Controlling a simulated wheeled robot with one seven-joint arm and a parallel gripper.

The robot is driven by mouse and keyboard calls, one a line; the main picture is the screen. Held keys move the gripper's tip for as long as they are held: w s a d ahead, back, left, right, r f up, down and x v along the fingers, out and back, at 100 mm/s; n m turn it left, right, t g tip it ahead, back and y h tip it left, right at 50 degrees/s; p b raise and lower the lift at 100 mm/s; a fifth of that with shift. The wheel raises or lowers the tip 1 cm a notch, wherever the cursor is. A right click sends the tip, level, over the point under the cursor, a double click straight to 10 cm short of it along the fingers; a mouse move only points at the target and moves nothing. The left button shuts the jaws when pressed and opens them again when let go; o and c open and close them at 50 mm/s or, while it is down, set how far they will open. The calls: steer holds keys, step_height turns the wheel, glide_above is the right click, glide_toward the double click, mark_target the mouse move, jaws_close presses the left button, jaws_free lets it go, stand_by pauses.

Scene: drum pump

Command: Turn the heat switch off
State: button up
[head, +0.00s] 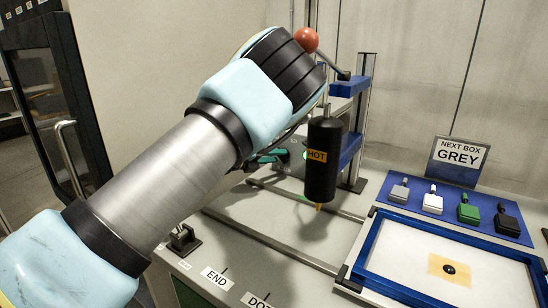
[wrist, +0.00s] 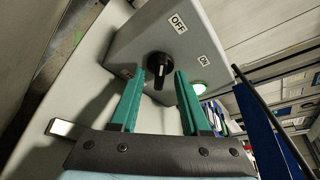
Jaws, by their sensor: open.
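The heat switch is a black rotary knob (wrist: 158,66) on a grey box (wrist: 130,42), with an OFF label (wrist: 178,23) above it and an ON label (wrist: 204,60) to its right. Which label the knob points to is not clear. A green lamp (wrist: 199,88) glows on the box. My gripper (wrist: 163,74) is open, its two green fingers on either side of the knob in the wrist view. Whether they touch it I cannot tell. In the head view my gripper (head: 268,158) is mostly hidden behind my arm, and the knob is not visible.
A black cylinder marked HOT (head: 321,170) hangs right of my gripper, below a lever with a red ball (head: 306,39). Rails (head: 268,232) run along the bench. A blue-framed tray (head: 385,230) and a blue board (head: 410,208) with several small tagged blocks lie at right.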

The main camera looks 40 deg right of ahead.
step_height(320, 180, up, 10)
steer(key=b, duration=0.2)
stand_by(0.4)
steer(key=a+f+m+t, duration=0.1)
steer(key=f, duration=0.2)
steer(key=s+a+f+m+t+b, duration=0.1)
steer(key=f, duration=0.2)
steer(key=a+f, duration=0.2)
steer(key=f, duration=0.2)
steer(key=shift+s+m+t, duration=0.3)
steer(key=shift+m+t, duration=0.1)
steer(key=a+m, duration=0.1)
steer(key=s+a+m+t+h+b, duration=0.1)
steer(key=a+m, duration=0.1)
steer(key=s+a+m+t+h, duration=0.1)
steer(key=a+m, duration=0.1)
steer(key=shift+r, duration=0.35)
steer(key=shift+s+r+m, duration=0.1)
steer(key=shift+r+m, duration=0.1)
steer(key=shift+m, duration=0.3)
steer(key=shift+d+r, duration=0.1)
steer(key=p+x, duration=0.1)
steer(key=x, duration=0.4)
steer(key=p+x, duration=0.1)
steer(key=x, duration=0.4)
steer(key=shift+d+r, duration=0.15)
